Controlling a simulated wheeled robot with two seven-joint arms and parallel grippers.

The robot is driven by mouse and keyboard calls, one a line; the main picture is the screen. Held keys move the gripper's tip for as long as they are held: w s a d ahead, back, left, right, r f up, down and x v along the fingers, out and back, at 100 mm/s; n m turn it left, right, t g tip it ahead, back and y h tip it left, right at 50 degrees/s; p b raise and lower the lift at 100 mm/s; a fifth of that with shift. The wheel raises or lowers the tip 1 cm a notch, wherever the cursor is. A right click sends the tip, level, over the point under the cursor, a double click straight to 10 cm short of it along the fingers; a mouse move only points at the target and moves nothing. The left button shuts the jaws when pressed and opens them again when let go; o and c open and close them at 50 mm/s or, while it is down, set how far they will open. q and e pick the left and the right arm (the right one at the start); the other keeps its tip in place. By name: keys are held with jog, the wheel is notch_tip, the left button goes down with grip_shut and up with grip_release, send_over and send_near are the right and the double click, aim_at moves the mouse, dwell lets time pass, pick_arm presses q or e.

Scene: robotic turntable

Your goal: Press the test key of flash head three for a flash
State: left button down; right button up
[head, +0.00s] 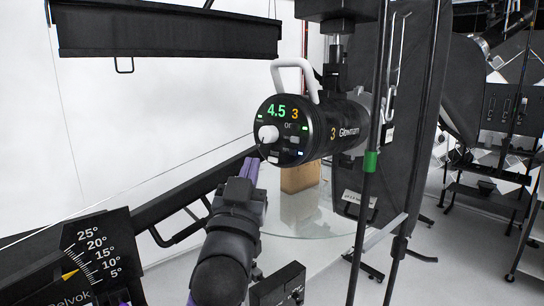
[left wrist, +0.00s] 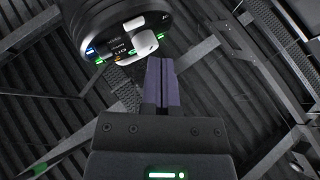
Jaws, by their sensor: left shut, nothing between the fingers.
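Flash head three (head: 330,130) is a black cylinder with a white carry handle (head: 293,68) and "3" on its side. Its round front panel shows a green "4.5", an orange "3", a white knob (head: 268,134), small keys and lit marks. A pale key (head: 274,160) is low on the panel; its label is too small to read. My left gripper (head: 250,168), with purple fingers, is shut and empty just below the panel's lower left edge. In the left wrist view its fingertips (left wrist: 160,62) are near the knob (left wrist: 145,43); contact cannot be told. My right gripper is out of view.
A wooden block (head: 300,177) stands on the round glass turntable (head: 300,218) below the head. A black stand pole (head: 371,190) with a green collar rises at the right. A tilt scale (head: 85,250) is at lower left. A black bar light (head: 165,32) hangs above.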

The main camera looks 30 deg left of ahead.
pick_arm(q)
jog(key=s, duration=0.3)
jog(key=shift+s+a+r+p, duration=0.1)
jog(key=shift+a+r+p, duration=0.1)
jog(key=shift+a+p, duration=0.2)
dwell(0.4)
